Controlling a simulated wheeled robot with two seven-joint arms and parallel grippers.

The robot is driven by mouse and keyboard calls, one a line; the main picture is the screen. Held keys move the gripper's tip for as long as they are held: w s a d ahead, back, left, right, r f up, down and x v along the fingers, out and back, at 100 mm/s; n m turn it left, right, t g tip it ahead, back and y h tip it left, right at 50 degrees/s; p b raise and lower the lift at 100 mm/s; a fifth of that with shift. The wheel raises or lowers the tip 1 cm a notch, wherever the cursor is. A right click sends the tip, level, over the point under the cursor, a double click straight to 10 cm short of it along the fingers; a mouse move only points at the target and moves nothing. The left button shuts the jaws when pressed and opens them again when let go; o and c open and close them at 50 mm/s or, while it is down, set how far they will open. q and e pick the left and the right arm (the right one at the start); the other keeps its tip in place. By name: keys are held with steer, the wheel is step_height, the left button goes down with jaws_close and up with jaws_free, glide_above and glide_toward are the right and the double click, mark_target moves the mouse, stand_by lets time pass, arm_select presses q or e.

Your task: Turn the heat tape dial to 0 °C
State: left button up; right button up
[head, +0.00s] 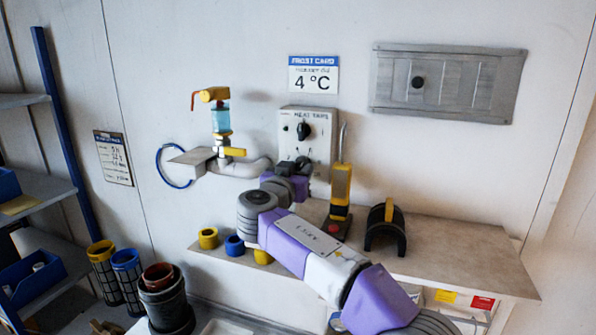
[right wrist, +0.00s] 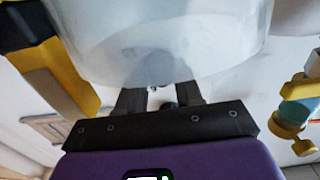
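The heat tape box (head: 322,149) is a pale panel on the wall, and its black dial (head: 304,131) is on the box's face. I cannot read the dial's setting. My right gripper (head: 296,164) is in front of the box's lower part, below the dial in the picture and not visibly holding it. In the right wrist view its dark fingers (right wrist: 160,98) stand apart, with a small dark shape showing between them that I cannot identify. The frost card (head: 314,76) above the box reads 4 °C. My left gripper is not in view.
A yellow handheld device (head: 341,184) stands close right of my right gripper. A yellow-handled valve (head: 211,96) and grey pipe are to the left. A black arched piece (head: 386,229) is on the bench (head: 462,256). A large whitish rounded shape (right wrist: 155,40) fills the upper wrist view.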

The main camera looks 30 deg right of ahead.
steer(key=c, duration=0.5)
steer(key=shift+o, duration=0.2)
